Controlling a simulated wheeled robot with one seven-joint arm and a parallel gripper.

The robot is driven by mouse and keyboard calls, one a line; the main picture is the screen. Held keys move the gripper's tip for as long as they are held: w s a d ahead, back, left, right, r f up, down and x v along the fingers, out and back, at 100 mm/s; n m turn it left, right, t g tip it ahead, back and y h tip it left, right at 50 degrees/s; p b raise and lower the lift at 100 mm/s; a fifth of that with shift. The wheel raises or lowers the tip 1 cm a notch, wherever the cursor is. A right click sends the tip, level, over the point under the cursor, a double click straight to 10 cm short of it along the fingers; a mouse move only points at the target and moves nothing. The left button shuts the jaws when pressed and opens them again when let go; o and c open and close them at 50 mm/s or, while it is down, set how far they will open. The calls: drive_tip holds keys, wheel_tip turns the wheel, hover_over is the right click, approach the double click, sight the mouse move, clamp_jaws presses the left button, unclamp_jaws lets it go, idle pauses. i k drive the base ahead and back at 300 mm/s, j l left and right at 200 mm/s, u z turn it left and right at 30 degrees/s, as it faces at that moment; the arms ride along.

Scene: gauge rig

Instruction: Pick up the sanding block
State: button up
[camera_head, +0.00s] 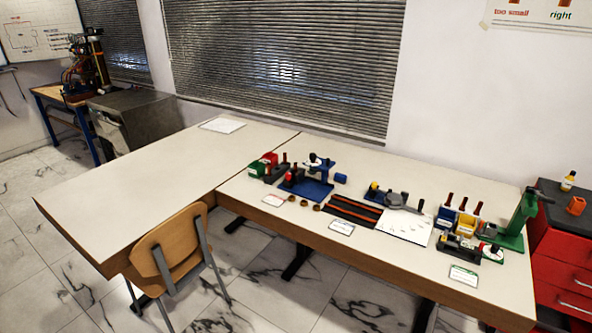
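No piece in the head view can be told for certain as the sanding block; the small parts are too far away. Several small tools and parts stand on the right-hand worktable (420,182). Among them are a blue stand (313,188), a black mat with orange stripes (354,210), a grey rounded part (397,199) and a green press-like stand (519,218). A small orange object (575,205) sits on the dark top of the red cabinet at the right. My gripper is not in view.
A wooden chair (168,243) stands at the front of the left table (140,185), which is mostly bare. A red drawer cabinet (562,262) adjoins the right end. A white sheet (405,226) and small label cards (342,227) lie on the worktable. Marble floor is open in front.

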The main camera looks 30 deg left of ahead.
sight(340, 179)
drive_tip(key=i+j+u, duration=0.55)
drive_tip(key=i+u, duration=0.7)
drive_tip(key=i+l+u, duration=0.15)
drive_tip(key=i+u, duration=0.25)
drive_tip(key=i, duration=0.2)
drive_tip(key=i+l+u, duration=0.25)
drive_tip(key=i+u, duration=0.2)
